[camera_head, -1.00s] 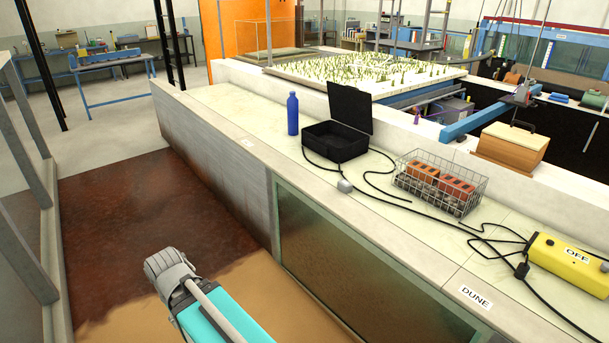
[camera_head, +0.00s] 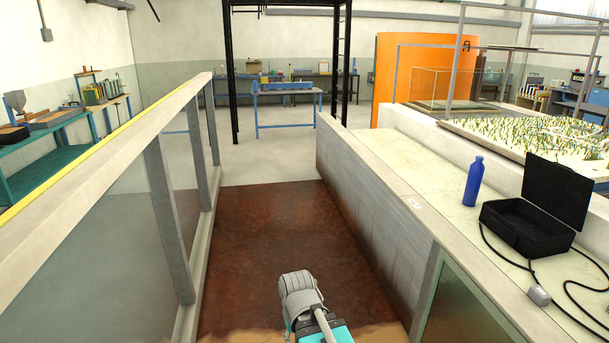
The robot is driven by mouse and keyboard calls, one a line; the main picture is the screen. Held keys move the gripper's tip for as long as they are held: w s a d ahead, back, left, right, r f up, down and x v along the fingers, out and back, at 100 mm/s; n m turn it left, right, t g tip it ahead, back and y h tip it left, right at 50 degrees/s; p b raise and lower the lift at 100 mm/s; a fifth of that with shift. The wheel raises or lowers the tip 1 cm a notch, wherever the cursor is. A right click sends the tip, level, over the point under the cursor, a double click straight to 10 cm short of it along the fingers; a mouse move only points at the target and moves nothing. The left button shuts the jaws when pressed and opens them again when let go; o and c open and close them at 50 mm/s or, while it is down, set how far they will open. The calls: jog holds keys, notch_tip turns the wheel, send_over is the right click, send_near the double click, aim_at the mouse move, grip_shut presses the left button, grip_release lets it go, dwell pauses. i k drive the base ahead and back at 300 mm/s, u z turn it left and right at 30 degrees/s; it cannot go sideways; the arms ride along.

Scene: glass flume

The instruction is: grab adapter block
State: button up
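A small light-grey block (camera_head: 539,295) lies on the pale counter at the lower right, by a black cable. It looks like the adapter block, but it is too small to be sure. A grey and teal part of my arm shows at the bottom centre, over the floor between the walls and left of the counter. No gripper fingers show, so I cannot see my gripper or what it holds.
The counter (camera_head: 415,180) runs along the right. On it stand a blue bottle (camera_head: 473,181) and an open black case (camera_head: 527,228). A glass-panelled wall (camera_head: 174,230) runs along the left. The brown floor (camera_head: 270,250) between them is clear.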

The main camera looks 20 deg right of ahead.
aim_at(540, 296)
jog(key=z, duration=0.05)
jog(key=i, duration=2.8)
jog(key=z, duration=2.45)
